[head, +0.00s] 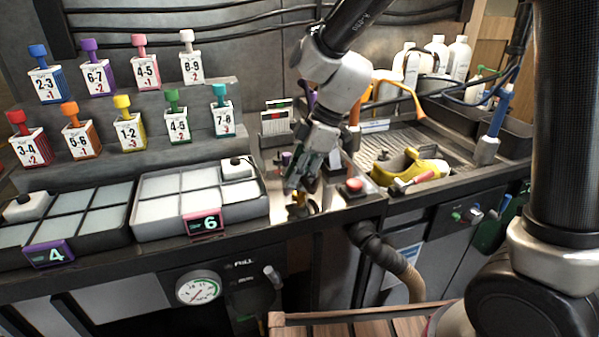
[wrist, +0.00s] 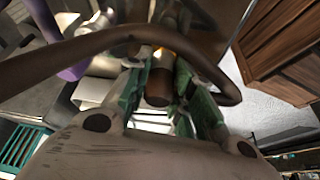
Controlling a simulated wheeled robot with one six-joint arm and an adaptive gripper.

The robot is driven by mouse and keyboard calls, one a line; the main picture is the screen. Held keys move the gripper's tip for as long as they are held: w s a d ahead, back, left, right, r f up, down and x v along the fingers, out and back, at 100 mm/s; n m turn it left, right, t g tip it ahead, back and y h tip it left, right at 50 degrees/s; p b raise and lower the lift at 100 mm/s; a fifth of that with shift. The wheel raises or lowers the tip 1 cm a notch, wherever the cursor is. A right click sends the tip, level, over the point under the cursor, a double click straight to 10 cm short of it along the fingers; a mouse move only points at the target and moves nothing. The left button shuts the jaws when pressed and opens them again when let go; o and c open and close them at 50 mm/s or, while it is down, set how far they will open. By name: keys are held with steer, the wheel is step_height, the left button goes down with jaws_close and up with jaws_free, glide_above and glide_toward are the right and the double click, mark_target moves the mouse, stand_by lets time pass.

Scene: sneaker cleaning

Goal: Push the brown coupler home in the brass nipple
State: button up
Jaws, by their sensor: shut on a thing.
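In the wrist view my gripper (wrist: 158,76) has its two green-padded fingers closed on the brown coupler (wrist: 158,90), a short brown cylinder between them. In the head view my gripper (head: 297,184) points down at the bench's front edge, just above a small brass fitting (head: 299,210). The coupler is hidden there by the fingers.
A red button (head: 354,185) stands on a box right of my gripper. A tray marked 6 (head: 204,222) is close on the left. A yellow shoe (head: 415,168) lies in the sink area behind right. A corrugated hose (head: 392,256) hangs below the bench edge.

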steer(key=shift+f, duration=0.8)
steer(key=o, duration=1)
steer(key=shift+o, duration=0.2)
steer(key=v, duration=1.2)
